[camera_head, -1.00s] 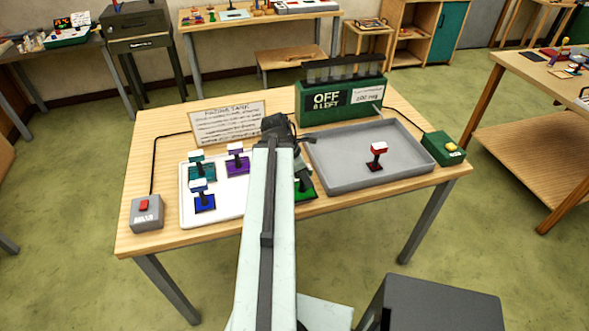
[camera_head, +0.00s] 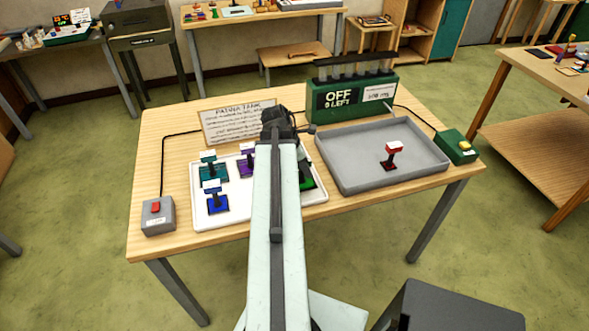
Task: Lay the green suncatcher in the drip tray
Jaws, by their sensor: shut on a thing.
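The green suncatcher (camera_head: 308,183) shows as a green patch at the right end of the white board (camera_head: 318,196), mostly hidden by my arm. My gripper (camera_head: 305,172) is a dark shape just behind my pale arm, shut on the green suncatcher; its fingertips are hard to make out. I cannot tell whether the suncatcher is touching the board. The grey drip tray (camera_head: 345,184) lies to the right of my gripper. A red suncatcher (camera_head: 391,159) with an upright handle is in the tray's right half.
Teal (camera_head: 208,171), purple (camera_head: 246,165) and blue (camera_head: 216,204) suncatchers are on the board. A sign (camera_head: 238,121) and a green tube box reading OFF (camera_head: 348,95) stand behind. Switch boxes sit left (camera_head: 158,216) and right (camera_head: 457,147). The tray's left half is clear.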

